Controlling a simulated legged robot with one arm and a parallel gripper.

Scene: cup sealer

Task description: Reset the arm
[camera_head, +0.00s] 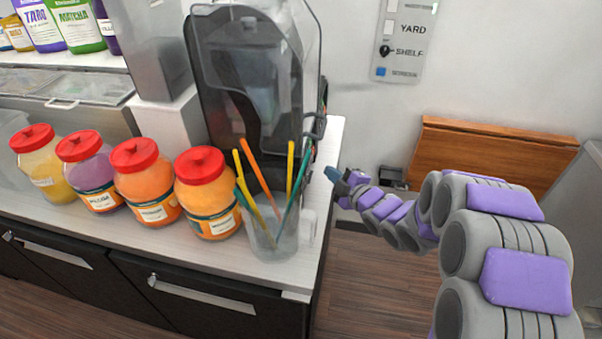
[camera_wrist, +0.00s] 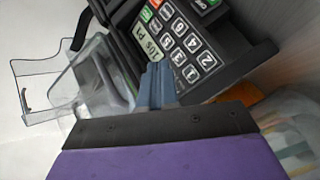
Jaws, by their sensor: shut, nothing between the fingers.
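My arm reaches in from the right side of the head view. My gripper (camera_head: 334,174) has bluish fingertips and points left, near the right edge of the counter. It also shows in the wrist view (camera_wrist: 157,82), where its two fingers are together and nothing is between them. In the wrist view the fingertips point at a dark keypad panel (camera_wrist: 190,48) with numbered buttons; I cannot tell whether they touch it. In the head view a black machine with a clear cover (camera_head: 250,90) stands left of my gripper.
A clear cup (camera_head: 272,232) with several coloured straws stands on the counter (camera_head: 130,235), close left of my gripper. Several red-lidded jars (camera_head: 205,195) line the counter. A wooden panel (camera_head: 490,160) is on the right wall, and floor shows below my arm.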

